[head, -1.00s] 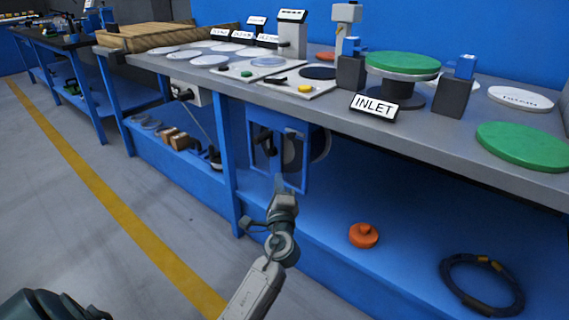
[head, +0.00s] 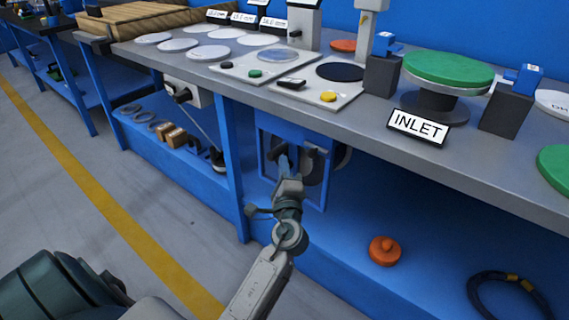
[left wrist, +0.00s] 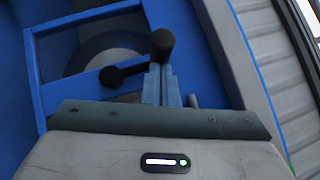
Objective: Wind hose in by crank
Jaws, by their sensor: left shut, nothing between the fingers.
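A blue frame (head: 264,180) hangs under the bench top, with a grey round reel (head: 341,156) partly hidden behind it. A black crank shows in the left wrist view, with its hub end (left wrist: 112,76) on the left and its round grip (left wrist: 162,43) standing toward the camera. My left gripper (head: 284,163) is shut and empty in front of the frame. In the left wrist view its fingertips (left wrist: 159,72) are just below the crank grip; whether they touch it, I cannot tell. No hose on the reel can be made out. My right gripper is not in view.
The grey bench top (head: 215,80) overhangs the frame, and a blue leg (head: 231,165) stands left of it. An orange knobbed piece (head: 384,251) and a dark banded ring (head: 483,308) lie on the lower shelf. Open floor lies to the left.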

